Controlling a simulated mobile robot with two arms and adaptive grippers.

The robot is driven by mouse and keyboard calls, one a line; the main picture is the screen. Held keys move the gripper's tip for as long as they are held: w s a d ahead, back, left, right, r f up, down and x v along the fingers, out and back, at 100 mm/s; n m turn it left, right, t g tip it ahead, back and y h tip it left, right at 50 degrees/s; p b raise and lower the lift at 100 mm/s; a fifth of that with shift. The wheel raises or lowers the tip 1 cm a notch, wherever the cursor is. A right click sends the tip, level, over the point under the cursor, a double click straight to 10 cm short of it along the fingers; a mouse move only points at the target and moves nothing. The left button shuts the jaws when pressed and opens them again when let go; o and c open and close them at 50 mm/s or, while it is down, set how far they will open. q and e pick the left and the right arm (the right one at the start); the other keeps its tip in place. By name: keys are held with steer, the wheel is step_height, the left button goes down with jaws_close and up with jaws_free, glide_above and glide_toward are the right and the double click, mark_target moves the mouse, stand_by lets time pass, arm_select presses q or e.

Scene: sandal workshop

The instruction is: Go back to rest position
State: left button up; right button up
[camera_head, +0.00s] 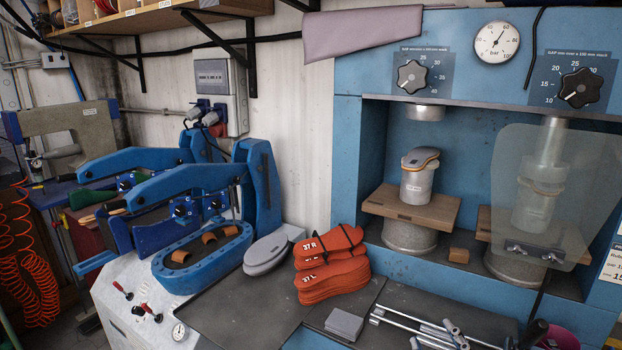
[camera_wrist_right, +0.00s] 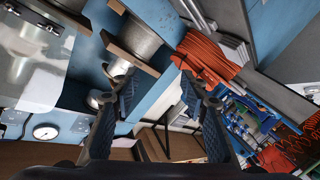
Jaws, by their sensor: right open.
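My right gripper (camera_wrist_right: 157,85) shows in the right wrist view, its two dark fingers spread apart with nothing between them. Beyond the fingers, the picture is turned well over, with the blue press and a stack of orange-red soles (camera_wrist_right: 205,55) behind. My left gripper is in neither view.
In the head view, orange-red soles (camera_head: 333,277) marked 37 lie in stacks on the dark bench, near a grey box (camera_head: 344,324) and metal rods (camera_head: 425,332). A blue press (camera_head: 346,140) stands behind at right, with a clear shield (camera_head: 590,175). Blue clamping machines (camera_head: 265,185) stand left.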

steer(key=s+d+f+m+g, duration=0.1)
steer(key=s+f+m+g, duration=0.35)
steer(key=f, duration=0.75)
steer(key=s+a+f+g+y, duration=0.15)
steer(key=s+f+g, duration=0.35)
steer(key=s, duration=0.5)
steer(key=s+a+f+g+h, duration=0.1)
steer(key=s+a+f+g, duration=0.15)
steer(key=s+f, duration=0.6)
steer(key=s+f+g, duration=0.1)
steer(key=s+f, duration=0.1)
steer(key=f, duration=1)
steer(key=s+f+g, duration=0.1)
steer(key=s+f, duration=0.1)
steer(key=f, duration=1.1)
steer(key=s+d+f, duration=0.2)
steer(key=s+f, duration=0.6)
steer(key=s+d+f+g, duration=0.1)
steer(key=s+d+f, duration=0.1)
steer(key=s+f, duration=0.6)
steer(key=shift+s, duration=0.5)
